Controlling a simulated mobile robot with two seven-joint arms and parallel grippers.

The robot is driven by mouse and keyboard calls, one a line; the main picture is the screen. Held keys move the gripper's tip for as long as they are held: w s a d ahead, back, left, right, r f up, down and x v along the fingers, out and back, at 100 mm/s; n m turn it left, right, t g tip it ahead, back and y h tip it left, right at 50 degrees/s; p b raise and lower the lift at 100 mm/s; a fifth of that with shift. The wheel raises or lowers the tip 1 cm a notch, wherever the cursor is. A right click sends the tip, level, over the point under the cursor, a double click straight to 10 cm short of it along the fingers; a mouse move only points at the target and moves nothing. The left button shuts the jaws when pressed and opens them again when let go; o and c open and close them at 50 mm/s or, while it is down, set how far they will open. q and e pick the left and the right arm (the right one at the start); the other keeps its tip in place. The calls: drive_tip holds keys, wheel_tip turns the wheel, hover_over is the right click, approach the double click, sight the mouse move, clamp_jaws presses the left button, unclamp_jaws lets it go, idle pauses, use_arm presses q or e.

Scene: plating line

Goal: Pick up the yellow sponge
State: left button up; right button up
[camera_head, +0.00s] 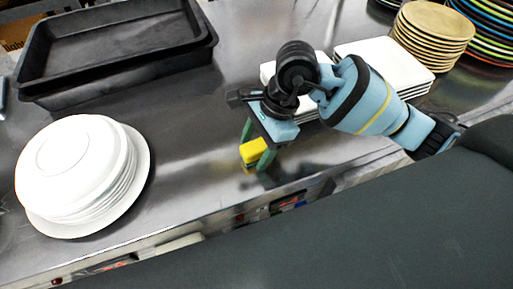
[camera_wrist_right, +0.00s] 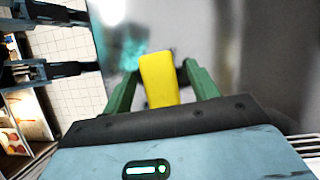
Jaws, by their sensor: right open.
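The yellow sponge (camera_head: 252,151) lies on the metal counter (camera_head: 190,165) near its front edge in the head view. My right gripper (camera_head: 254,158) is over it with its green fingers open, one finger on each side of the sponge. In the right wrist view the sponge (camera_wrist_right: 160,80) shows between the two green fingers (camera_wrist_right: 156,82). Whether a finger touches the sponge I cannot tell. Part of the sponge is hidden behind the gripper in the head view. My left gripper does not show in the head view.
A stack of white round plates (camera_head: 80,165) stands to the left. Black trays (camera_head: 115,60) lie at the back left. Square white plates (camera_head: 385,62) are behind my right arm, with tan plates (camera_head: 435,35) and colored-rim plates (camera_head: 490,30) at the back right. The counter between is clear.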

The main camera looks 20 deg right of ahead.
sight(251, 147)
drive_tip(key=shift+c, duration=1)
drive_tip(key=c, duration=0.8)
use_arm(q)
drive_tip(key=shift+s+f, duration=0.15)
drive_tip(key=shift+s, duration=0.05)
use_arm(e)
drive_tip(key=shift+c, duration=0.2)
drive_tip(key=shift+r, duration=0.1)
